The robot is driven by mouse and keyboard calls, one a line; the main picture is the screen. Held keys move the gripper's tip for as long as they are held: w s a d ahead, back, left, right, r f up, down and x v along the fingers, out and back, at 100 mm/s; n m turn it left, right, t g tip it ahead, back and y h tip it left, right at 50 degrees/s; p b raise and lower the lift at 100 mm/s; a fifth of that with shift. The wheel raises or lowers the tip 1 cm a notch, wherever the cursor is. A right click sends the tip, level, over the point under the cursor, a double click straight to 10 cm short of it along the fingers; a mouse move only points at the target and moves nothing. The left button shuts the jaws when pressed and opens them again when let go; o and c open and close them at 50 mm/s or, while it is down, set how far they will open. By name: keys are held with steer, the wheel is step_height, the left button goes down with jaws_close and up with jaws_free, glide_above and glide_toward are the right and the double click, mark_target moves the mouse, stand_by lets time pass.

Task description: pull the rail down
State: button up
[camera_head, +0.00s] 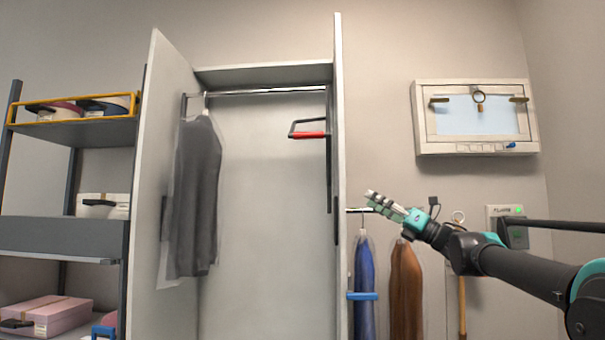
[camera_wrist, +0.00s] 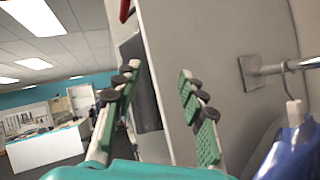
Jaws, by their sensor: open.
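The rail (camera_head: 265,92) is a thin metal bar high across the open wardrobe, up in its raised place. A black-framed handle with a red grip (camera_head: 308,135) hangs below its right end. A small red piece (camera_wrist: 126,9) at the top edge of the wrist view may be this grip; I cannot be sure. My gripper (camera_head: 370,200) is outside the wardrobe, right of its right side panel and lower than the red grip. In the wrist view my gripper (camera_wrist: 160,75) has its green-padded fingers apart, with nothing between them. It is clear of the handle.
The wardrobe's right panel (camera_head: 339,180) stands between my gripper and the handle. A grey garment (camera_head: 197,200) hangs at the rail's left. Blue (camera_head: 364,285) and brown (camera_head: 406,290) garments hang under my gripper. Shelves (camera_head: 65,240) stand left; a wall cabinet (camera_head: 477,117) hangs right.

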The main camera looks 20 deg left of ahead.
steer(key=s+a+r+n+g+h, duration=0.1)
steer(key=s+a+r+n+g, duration=0.15)
steer(key=s+n+g, duration=0.6)
steer(key=s+a+r+g, duration=0.1)
steer(key=a+r, duration=0.2)
steer(key=a, duration=0.5)
steer(key=s+a+r+n+g, duration=0.1)
steer(key=a+r, duration=0.2)
steer(key=a, duration=0.5)
steer(key=shift+a, duration=0.1)
steer(key=shift+c, duration=0.3)
jaws_close()
steer(key=shift+o, duration=0.3)
jaws_free()
steer(key=shift+w, duration=0.1)
